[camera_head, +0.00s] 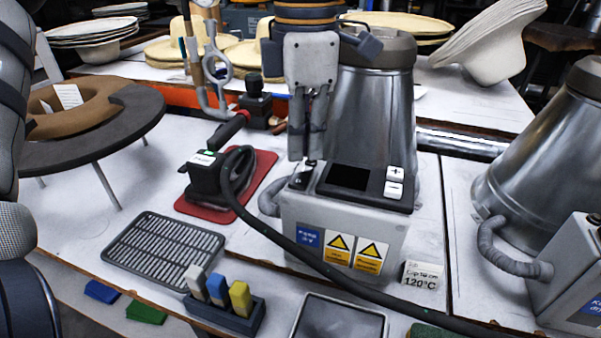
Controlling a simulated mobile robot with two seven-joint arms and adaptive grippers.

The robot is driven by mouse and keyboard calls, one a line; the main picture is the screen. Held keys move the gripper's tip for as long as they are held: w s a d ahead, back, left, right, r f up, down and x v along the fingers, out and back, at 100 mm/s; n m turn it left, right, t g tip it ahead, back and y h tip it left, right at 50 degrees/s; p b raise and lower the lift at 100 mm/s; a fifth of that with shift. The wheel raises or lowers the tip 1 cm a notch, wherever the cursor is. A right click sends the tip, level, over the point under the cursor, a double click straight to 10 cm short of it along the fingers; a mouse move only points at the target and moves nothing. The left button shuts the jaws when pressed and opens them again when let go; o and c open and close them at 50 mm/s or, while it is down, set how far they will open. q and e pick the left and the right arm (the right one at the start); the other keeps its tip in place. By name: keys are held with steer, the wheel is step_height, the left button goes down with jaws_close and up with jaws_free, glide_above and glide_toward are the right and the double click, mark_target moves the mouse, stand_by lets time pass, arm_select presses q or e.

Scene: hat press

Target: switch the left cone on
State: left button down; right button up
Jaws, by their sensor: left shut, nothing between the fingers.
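The left cone (372,118) is a grey metal cone standing behind its control box (345,222). The box top has a dark display (348,177), plus and minus buttons (394,182) on the right, and a small black switch (303,177) at its left end. My left gripper (309,158) points down with its fingers together and empty, its tips right at the switch. I cannot tell whether the tips touch it, or which way the switch is set, as the tips partly cover it. My right gripper is not in view.
A second metal cone (545,150) stands at the right. A black iron (207,170) rests on a red pad (262,168), its cable crossing in front of the box. A grated tray (160,250) and a holder with coloured blocks (225,312) lie in front.

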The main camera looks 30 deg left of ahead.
mark_target(304, 169)
arm_select(q)
steer(key=shift+f, duration=1.25)
stand_by(0.9)
steer(key=shift+r, duration=3.55)
